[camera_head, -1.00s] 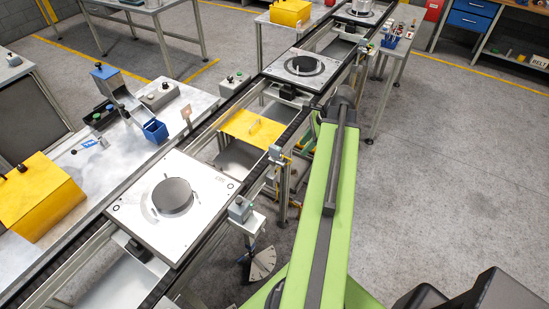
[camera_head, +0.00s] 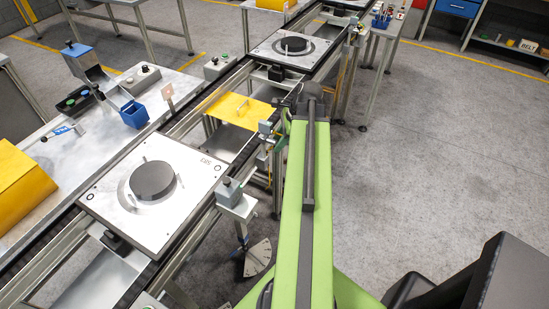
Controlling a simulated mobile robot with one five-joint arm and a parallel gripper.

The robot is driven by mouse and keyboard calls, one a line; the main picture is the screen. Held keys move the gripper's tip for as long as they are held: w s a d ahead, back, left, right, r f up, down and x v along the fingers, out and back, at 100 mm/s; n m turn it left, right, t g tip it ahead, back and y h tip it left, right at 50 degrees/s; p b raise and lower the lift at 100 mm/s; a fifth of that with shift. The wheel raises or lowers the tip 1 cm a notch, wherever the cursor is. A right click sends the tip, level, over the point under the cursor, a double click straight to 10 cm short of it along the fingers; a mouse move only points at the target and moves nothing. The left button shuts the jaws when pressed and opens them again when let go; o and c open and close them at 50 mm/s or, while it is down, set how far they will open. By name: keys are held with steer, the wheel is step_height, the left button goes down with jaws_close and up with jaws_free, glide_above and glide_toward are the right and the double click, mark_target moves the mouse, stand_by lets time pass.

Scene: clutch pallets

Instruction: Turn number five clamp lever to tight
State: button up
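A small grey box on a bracket (camera_head: 232,194) stands at the right side of the conveyor. Below it hangs a pale fan-shaped plate (camera_head: 258,259) with marks and a dark lever-like part beside it. A similar grey bracket (camera_head: 266,130) sits farther up the rail. I cannot read a number five on either, nor tell which is the named clamp lever or how it is set. My green arm reaches away from me, right of these brackets. My gripper is hidden beyond the arm's dark far end.
A pallet (camera_head: 105,198) with a dark disc (camera_head: 152,181) rests on the conveyor; another pallet (camera_head: 264,48) is farther off. A yellow plate (camera_head: 235,111) lies between. The floor at right is clear.

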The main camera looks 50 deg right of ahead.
steer(key=b+x, duration=0.2)
steer(key=x, duration=0.1)
steer(key=shift+f, duration=0.2)
steer(key=shift+r, duration=0.1)
steer(key=shift+c, duration=0.3)
jaws_close()
